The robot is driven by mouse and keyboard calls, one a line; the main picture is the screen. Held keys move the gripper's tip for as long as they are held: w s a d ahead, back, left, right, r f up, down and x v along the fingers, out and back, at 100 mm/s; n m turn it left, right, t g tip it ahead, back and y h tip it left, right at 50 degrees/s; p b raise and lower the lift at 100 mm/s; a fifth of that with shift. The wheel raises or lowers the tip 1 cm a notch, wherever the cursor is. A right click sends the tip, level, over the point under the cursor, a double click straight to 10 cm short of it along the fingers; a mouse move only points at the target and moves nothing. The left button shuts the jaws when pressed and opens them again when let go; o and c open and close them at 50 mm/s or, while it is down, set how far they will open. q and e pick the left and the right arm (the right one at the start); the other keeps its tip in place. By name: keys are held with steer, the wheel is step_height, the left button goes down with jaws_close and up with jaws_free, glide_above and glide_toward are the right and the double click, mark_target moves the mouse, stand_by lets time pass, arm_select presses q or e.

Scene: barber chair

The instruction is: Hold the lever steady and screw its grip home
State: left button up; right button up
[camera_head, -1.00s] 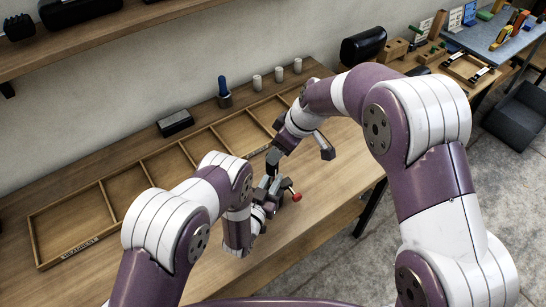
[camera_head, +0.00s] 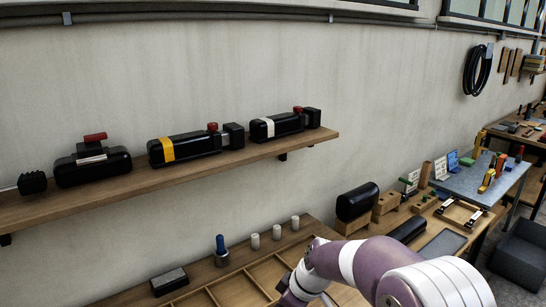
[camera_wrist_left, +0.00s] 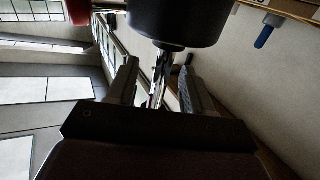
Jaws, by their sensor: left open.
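In the left wrist view my left gripper (camera_wrist_left: 160,65) is open, its two dark fingers pointing up the picture. A dark rounded body (camera_wrist_left: 175,20) fills the top just beyond the fingertips. A narrow shiny piece shows between the fingers; I cannot tell what it is or whether a finger touches it. A dark red part (camera_wrist_left: 75,10) is cut off at the top left; I cannot tell whether it is the lever's grip. The head view does not show the lever or either gripper. Part of my right arm shows at its bottom right.
A wall shelf (camera_head: 215,172) carries several black bodies with red tops. On the bench below are a blue-handled tool (camera_head: 221,246), grey cylinders (camera_head: 276,232), a dark block (camera_head: 169,281) and a divided wooden tray (camera_head: 228,290). A blue-grey table (camera_head: 470,180) stands at the right.

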arm_select(q)
steer(key=v, duration=1.1)
steer(key=w+a+r+n+g+y, duration=0.25)
steer(key=w+a+g+y, duration=0.2)
steer(key=w, duration=0.45)
steer(key=s+a+r+n+g+y+b, duration=0.1)
steer(key=s+a+r+g, duration=0.3)
steer(key=s, duration=0.5)
steer(key=s+a+r+n+g+y, duration=0.1)
steer(key=s+a+r+g+y, duration=0.1)
steer(key=s+a+r+g, duration=0.2)
steer(key=s+r+g, duration=0.2)
steer(key=s+r, duration=0.2)
steer(key=s, duration=0.2)
steer(key=shift+s+a+b, duration=0.25)
steer(key=shift+a+b, duration=0.1)
steer(key=shift+a, duration=0.05)
arm_select(e)
steer(key=s+d+f+m+h, duration=0.2)
steer(key=s+d+m, duration=0.3)
steer(key=s+d, duration=0.2)
steer(key=s+d+f+m+g+h, duration=0.1)
steer(key=s+d+f+m+h, duration=0.1)
steer(key=s+d+m, duration=0.4)
steer(key=s+d, duration=0.2)
steer(key=s, duration=0.3)
steer(key=shift+s+d+f, duration=0.15)
steer(key=shift+s+f, duration=0.15)
steer(key=shift+s, duration=0.1)
